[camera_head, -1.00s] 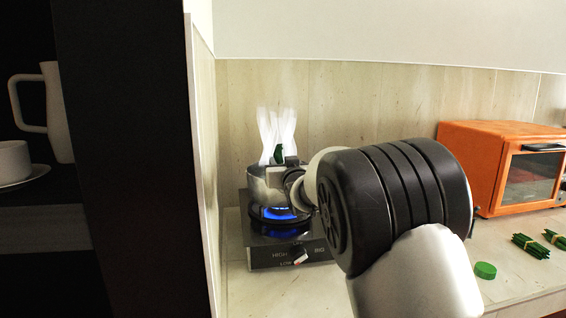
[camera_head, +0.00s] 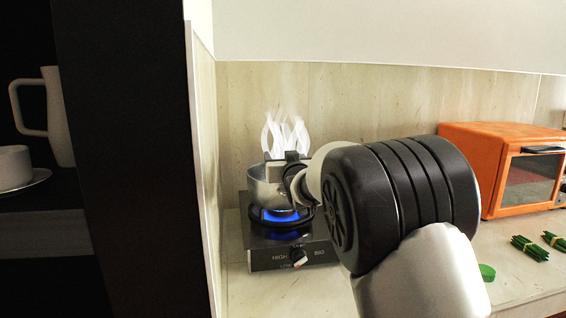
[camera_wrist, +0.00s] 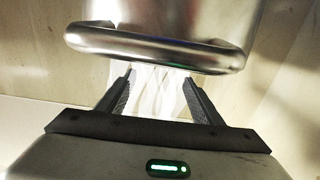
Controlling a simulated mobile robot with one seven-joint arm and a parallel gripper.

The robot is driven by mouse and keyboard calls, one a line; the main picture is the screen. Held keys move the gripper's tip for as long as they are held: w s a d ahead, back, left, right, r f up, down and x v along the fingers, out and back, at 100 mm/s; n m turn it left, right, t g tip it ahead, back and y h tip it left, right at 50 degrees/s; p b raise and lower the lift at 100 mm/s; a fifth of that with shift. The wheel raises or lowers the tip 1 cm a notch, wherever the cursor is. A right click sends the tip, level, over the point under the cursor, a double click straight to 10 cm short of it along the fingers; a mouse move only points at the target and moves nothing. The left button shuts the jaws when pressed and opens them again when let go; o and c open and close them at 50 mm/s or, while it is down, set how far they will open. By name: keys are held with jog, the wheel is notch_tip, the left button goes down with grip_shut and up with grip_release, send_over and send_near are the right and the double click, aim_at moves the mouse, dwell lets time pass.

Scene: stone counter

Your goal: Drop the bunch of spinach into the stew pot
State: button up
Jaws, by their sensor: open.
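The metal stew pot (camera_head: 264,190) stands on the lit burner, with white steam rising from it. My gripper (camera_head: 292,160) is over the pot's right side. In the wrist view my gripper (camera_wrist: 158,79) is open, with nothing between its fingers but white steam behind them. A shiny metal body with a bar handle, apparently the pot (camera_wrist: 160,45), fills the top of that view. No spinach shows at the gripper. The inside of the pot is hidden.
The black gas stove (camera_head: 280,257) has a blue flame. An orange oven (camera_head: 485,165) stands at the right. Tied green bunches (camera_head: 530,248) and a green round lid (camera_head: 487,272) lie on the counter. A dark cabinet (camera_head: 125,150) with white crockery is at the left.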

notch_tip(320, 180, up, 5)
jog(key=shift+f+p, duration=0.1)
jog(key=shift+p, duration=0.75)
jog(key=shift+d, duration=0.1)
jog(key=s+d+f+m+g+h, duration=0.2)
jog(key=s+d+g+h, duration=0.15)
jog(key=s+d, duration=1.25)
jog(key=s+d+f+g+h, duration=0.1)
jog(key=s+d+f+g, duration=0.3)
jog(key=s, duration=0.8)
jog(key=s+f+m+g, duration=0.1)
jog(key=s+f+g, duration=0.1)
jog(key=s+f, duration=0.65)
jog(key=s+d+f+g+h, duration=0.1)
jog(key=s+d+f+g, duration=0.1)
jog(key=s, duration=1.2)
notch_tip(320, 180, up, 22)
jog(key=p, duration=2.2)
jog(key=shift+w+r, duration=0.2)
jog(key=shift+w, duration=0.05)
